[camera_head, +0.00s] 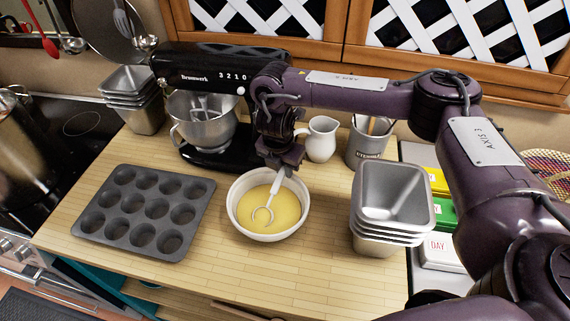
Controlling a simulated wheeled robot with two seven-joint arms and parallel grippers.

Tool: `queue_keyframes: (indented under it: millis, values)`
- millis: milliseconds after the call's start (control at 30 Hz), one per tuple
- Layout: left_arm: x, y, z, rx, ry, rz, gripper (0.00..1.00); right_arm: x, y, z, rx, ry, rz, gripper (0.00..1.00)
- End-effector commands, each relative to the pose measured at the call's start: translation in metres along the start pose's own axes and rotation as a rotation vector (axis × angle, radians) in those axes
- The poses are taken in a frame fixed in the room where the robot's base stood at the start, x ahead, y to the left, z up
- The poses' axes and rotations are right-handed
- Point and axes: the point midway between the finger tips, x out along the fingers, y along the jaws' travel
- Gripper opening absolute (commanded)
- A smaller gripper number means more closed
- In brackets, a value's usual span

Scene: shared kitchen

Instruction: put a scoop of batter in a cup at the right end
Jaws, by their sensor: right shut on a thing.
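A white bowl (233,214) of yellow batter (284,211) stands mid-counter. My right gripper (281,164) is above the bowl's back rim, pointing down, shut on the pale handle of a scoop (276,187). The scoop slants down to the left; its round head is in the batter, with mainly a curved rim showing. How much batter it holds, I cannot tell. A dark grey muffin tin (148,215) with several round cups lies flat left of the bowl. The cups, including those at its right end, look empty. My left gripper is out of view.
A black stand mixer (205,150) with a steel bowl stands behind the tin and bowl. A white jug (321,139) and a utensil crock (367,148) are at the back. Stacked loaf tins (391,200) stand at right. Bare wood lies between muffin tin and bowl.

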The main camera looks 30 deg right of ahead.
Motion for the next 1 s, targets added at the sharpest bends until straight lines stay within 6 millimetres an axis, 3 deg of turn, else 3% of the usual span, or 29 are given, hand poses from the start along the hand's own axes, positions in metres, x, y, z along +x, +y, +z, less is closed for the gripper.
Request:
queue_keyframes:
  millis: [67, 233, 600, 1000]
  values:
    - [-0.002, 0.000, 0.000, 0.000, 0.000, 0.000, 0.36, 0.001, 0.000, -0.005, 0.001, 0.028, 0.000, 0.00]
    - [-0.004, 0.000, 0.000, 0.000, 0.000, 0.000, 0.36, -0.004, 0.000, 0.007, 0.007, 0.126, 0.001, 0.00]
    - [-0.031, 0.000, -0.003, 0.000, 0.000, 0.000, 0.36, -0.018, 0.000, 0.028, 0.004, 0.328, 0.000, 0.00]
    - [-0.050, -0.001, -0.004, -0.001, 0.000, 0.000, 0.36, -0.028, 0.001, 0.044, -0.001, 0.454, -0.001, 0.00]
